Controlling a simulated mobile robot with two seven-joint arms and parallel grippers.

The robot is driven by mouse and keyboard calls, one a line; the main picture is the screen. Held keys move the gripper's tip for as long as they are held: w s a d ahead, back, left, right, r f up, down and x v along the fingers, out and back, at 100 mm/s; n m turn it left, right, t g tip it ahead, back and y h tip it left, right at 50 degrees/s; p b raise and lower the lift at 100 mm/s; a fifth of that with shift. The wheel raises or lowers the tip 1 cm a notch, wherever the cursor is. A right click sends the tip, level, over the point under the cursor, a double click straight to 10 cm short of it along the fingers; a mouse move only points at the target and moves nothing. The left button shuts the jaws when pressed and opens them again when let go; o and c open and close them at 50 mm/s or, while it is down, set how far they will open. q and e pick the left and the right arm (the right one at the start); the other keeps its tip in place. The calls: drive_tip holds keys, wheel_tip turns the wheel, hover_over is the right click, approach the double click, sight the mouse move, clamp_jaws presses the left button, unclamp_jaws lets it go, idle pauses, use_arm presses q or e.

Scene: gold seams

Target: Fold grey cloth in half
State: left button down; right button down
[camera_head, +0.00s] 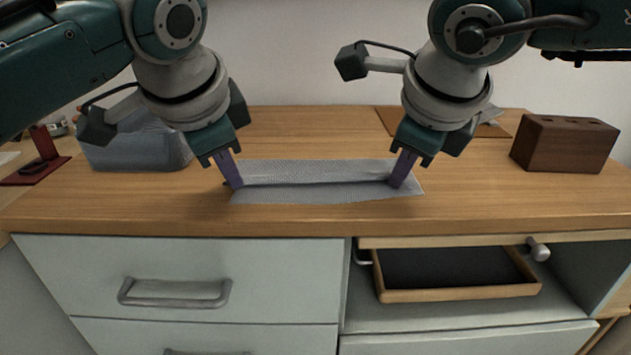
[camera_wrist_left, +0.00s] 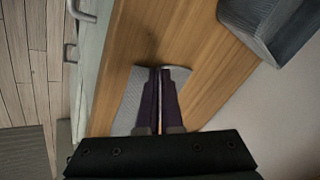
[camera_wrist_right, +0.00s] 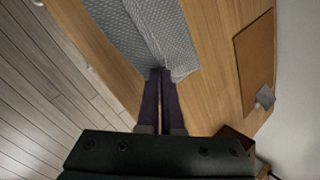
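The grey cloth (camera_head: 330,193) lies on the wooden countertop, with a raised edge and dark shadow line running lengthwise between my grippers. My left gripper (camera_head: 235,184) is at the cloth's left end, fingers pointing down. My right gripper (camera_head: 397,183) is at its right end. In the left wrist view, the fingers (camera_wrist_left: 160,72) are close together with cloth (camera_wrist_left: 131,100) on both sides. In the right wrist view, the fingers (camera_wrist_right: 160,74) are together at the ridge of the cloth (camera_wrist_right: 125,35). Both look shut on the cloth's edge; the pinched parts are hidden by the fingers.
A grey bin (camera_head: 135,148) stands left behind my left gripper. A dark wooden block with holes (camera_head: 565,146) stands at the right. A flat brown board (camera_head: 398,118) lies behind my right gripper. Below the front edge are drawers and a shelf with a dark tray (camera_head: 460,294).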

use_arm(q)
drive_tip(key=shift+a, duration=0.35)
use_arm(e)
drive_tip(key=shift+w+d, duration=0.1)
drive_tip(key=shift+d, duration=0.3)
